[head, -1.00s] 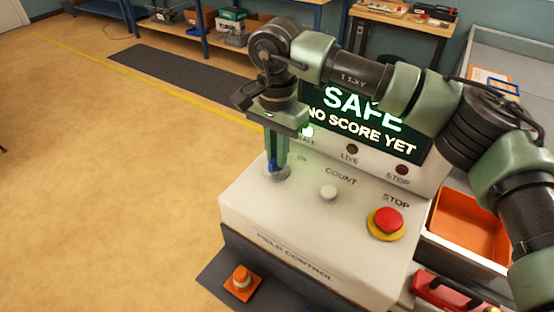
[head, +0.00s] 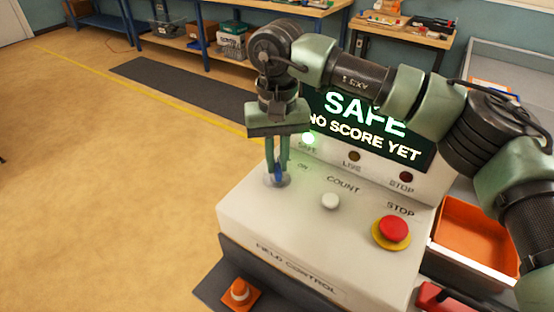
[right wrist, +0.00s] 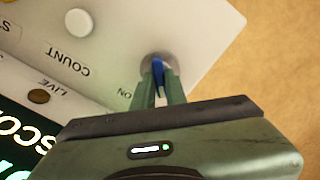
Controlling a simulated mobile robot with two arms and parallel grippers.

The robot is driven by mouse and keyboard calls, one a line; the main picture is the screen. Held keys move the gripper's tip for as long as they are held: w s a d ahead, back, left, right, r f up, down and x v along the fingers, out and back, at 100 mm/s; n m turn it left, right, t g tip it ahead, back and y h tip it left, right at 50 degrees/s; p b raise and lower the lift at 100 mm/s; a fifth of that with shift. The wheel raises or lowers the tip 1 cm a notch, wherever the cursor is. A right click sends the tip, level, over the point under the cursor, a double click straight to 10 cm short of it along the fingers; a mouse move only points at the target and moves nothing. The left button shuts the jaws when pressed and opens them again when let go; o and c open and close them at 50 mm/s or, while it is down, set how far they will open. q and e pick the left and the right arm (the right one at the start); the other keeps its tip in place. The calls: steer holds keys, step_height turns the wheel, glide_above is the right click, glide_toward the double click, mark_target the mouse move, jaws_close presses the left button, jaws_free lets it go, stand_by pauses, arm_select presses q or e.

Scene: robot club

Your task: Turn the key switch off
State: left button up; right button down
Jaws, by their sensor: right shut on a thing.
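The key switch (head: 278,180) is on the left part of the white field control box (head: 330,235). Its key has a blue head, seen between the fingers in the right wrist view (right wrist: 158,67). My right gripper (head: 278,172) points down over the switch and is shut on the blue key; it also shows in the right wrist view (right wrist: 161,85). The fingers partly hide the key and its round base. The display (head: 365,125) reads "SAFE, NO SCORE YET". The green safe lamp (head: 308,138) is lit; the live lamp (head: 354,156) and stop lamp (head: 406,177) look dark. My left gripper is not seen.
A white count button (head: 330,201) and a red stop button (head: 393,229) on a yellow ring sit right of the switch. An orange bin (head: 475,240) stands at right. The floor at left is clear.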

mark_target(277, 164)
steer(key=shift+n, duration=0.3)
steer(key=c, duration=1.4)
jaws_free()
steer(key=shift+c, duration=0.2)
step_height(277, 164, up, 8)
steer(key=shift+f+b, duration=0.1)
steer(key=shift+b, duration=0.2)
